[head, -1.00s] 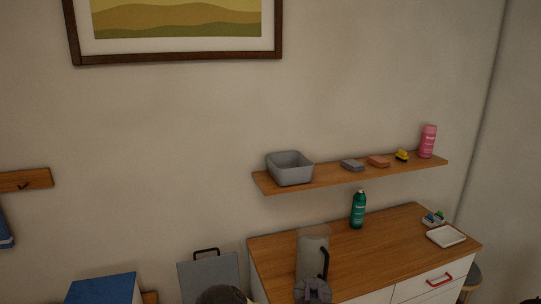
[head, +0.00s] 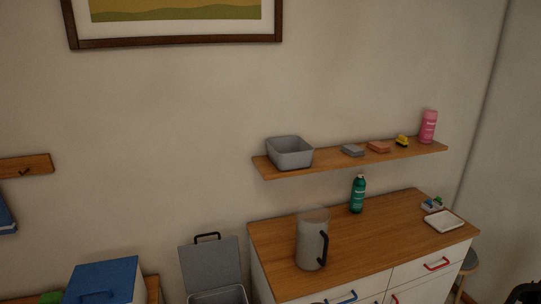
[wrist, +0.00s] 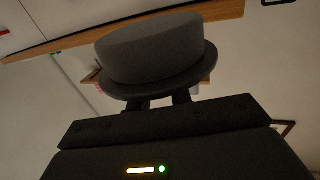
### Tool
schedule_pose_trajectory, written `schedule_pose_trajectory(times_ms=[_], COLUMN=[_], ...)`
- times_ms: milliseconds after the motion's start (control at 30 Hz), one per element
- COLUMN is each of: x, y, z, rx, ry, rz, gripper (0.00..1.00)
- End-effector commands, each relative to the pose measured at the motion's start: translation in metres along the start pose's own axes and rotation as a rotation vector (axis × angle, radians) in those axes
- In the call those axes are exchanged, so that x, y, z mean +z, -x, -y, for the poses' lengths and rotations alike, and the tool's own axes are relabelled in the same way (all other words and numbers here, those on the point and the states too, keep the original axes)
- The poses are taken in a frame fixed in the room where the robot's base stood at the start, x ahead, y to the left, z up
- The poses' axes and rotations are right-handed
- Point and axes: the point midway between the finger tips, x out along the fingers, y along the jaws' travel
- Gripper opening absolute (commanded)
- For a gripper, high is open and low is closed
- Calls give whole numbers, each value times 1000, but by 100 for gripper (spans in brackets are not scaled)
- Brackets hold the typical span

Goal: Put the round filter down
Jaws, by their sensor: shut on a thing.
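The round filter (wrist: 152,50) is a dark grey drum with a wider flange at its lower edge. It fills the upper middle of the wrist view. My gripper (wrist: 160,101) is shut on it, with two short dark fingers at the flange's near side. The filter's far side is hidden. Whether it touches any surface cannot be told. Neither my gripper nor the filter can be made out in the head view.
A wooden-topped cabinet (head: 385,235) carries a grey jug (head: 311,240), a green bottle (head: 357,195) and a white tray (head: 444,221). A shelf (head: 335,163) above holds a grey bin (head: 289,153). An open-lidded grey box (head: 217,293) and a blue box (head: 105,281) stand left.

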Motion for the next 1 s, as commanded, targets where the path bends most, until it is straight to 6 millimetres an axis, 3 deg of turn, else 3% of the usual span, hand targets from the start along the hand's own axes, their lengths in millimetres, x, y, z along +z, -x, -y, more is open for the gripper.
schedule_pose_trajectory(times_ms=[567,1000], x=[0,50], y=[0,39], z=[0,1], rx=[0,-1], ry=[0,1], rz=[-2,0], gripper=[0,0])
